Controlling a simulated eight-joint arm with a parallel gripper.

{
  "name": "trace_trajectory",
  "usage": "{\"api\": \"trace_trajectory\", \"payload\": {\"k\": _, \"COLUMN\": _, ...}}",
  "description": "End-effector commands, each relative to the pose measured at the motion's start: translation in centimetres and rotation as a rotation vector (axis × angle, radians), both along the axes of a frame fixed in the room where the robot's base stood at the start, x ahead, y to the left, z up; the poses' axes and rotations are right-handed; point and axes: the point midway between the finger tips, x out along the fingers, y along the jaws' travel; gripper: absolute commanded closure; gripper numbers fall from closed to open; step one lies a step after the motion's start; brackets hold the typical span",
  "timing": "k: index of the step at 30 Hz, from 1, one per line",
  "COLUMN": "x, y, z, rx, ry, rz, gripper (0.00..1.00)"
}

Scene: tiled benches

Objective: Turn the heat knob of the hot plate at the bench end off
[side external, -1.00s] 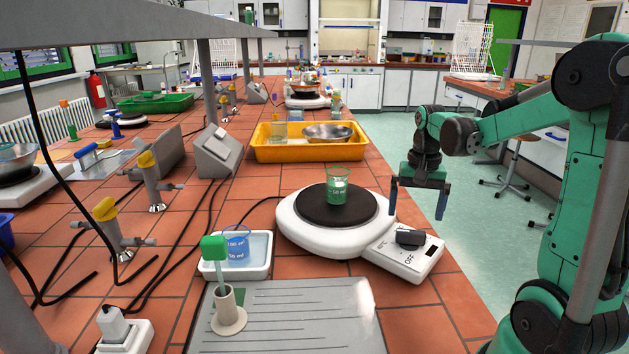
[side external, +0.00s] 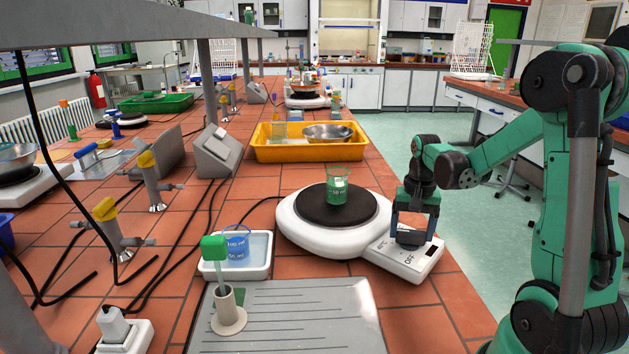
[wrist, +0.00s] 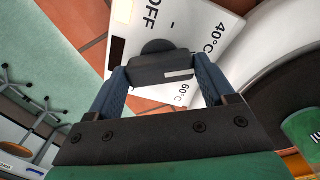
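The hot plate is white with a round black top (side external: 335,207) and a front control panel (side external: 410,264) marked OFF. Its dark heat knob (side external: 409,238) sits on that panel. In the wrist view, the knob (wrist: 160,66) is a black bar with a white mark at its right end, on the side of the 40°C and 60°C labels and away from OFF. My gripper (side external: 413,235) points down over the knob, its blue fingers wide apart at either end of the bar. They also show in the wrist view (wrist: 161,78). I cannot tell whether they touch it.
A green-tinted beaker (side external: 347,188) stands on the hot plate top, just left of my gripper. A white tray (side external: 240,271) with a blue-marked beaker is at left, and a grey grooved board (side external: 300,315) in front. The bench edge is close on the right.

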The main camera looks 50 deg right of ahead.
Motion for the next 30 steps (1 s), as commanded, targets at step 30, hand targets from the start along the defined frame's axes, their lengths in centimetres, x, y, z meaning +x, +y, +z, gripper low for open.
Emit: {"api": "trace_trajectory", "payload": {"k": 30, "x": 0.04, "y": -0.06, "z": 0.00, "rx": -0.002, "ry": 0.000, "rz": 0.581, "gripper": 0.77}}
